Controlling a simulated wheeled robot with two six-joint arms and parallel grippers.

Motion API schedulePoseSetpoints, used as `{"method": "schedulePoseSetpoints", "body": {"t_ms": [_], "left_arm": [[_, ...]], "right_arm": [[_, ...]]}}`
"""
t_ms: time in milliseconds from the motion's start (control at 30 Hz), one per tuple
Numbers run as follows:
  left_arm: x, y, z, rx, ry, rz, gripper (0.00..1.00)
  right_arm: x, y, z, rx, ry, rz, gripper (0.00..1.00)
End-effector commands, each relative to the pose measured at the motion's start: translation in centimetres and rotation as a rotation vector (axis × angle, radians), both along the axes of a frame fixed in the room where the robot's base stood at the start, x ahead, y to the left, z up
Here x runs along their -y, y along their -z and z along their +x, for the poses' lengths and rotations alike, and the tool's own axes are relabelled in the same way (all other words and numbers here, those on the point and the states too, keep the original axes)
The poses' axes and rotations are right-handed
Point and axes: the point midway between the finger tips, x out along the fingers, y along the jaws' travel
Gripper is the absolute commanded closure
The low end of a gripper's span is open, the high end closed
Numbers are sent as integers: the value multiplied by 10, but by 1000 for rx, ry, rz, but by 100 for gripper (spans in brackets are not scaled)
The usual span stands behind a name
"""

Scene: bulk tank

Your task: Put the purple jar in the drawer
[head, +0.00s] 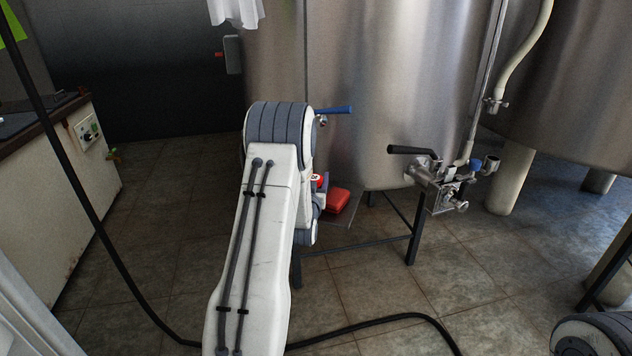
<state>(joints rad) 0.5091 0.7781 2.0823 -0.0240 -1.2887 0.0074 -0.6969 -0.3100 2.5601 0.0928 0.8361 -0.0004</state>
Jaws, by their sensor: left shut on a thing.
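My left arm reaches up from the bottom middle and bends away at a grey-banded joint. Its wrist and left gripper (319,190) are mostly hidden behind the arm, and only a small part shows at its right side. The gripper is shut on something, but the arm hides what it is. I cannot make out the purple jar anywhere in the head view. No drawer can be made out either. My right gripper is out of view; only a link of my right arm shows at the bottom right corner.
A large steel tank (385,95) on dark legs stands ahead, with an outlet valve (437,185) at its front. A red object (338,201) lies low beside my left arm. A worn white counter (70,190) stands at left. A black hose (110,255) crosses the tiled floor.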

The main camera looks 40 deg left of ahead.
Motion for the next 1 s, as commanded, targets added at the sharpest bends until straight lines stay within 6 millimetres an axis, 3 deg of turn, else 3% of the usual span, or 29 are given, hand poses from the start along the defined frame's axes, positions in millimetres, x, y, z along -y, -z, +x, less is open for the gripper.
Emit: {"method": "schedulePoseSetpoints", "body": {"t_ms": [367,400,433,467,867,1000], "left_arm": [[0,5,0,3,0,1,100],[0,3,0,2,0,1,27],[0,3,0,2,0,1,15],[0,3,0,1,0,0,12],[1,-4,0,1,0,0,12],[11,0,-21,-3,0,-1,12]], "right_arm": [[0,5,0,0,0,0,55],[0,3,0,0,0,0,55],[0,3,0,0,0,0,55],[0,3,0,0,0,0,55],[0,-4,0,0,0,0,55],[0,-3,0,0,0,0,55]]}}
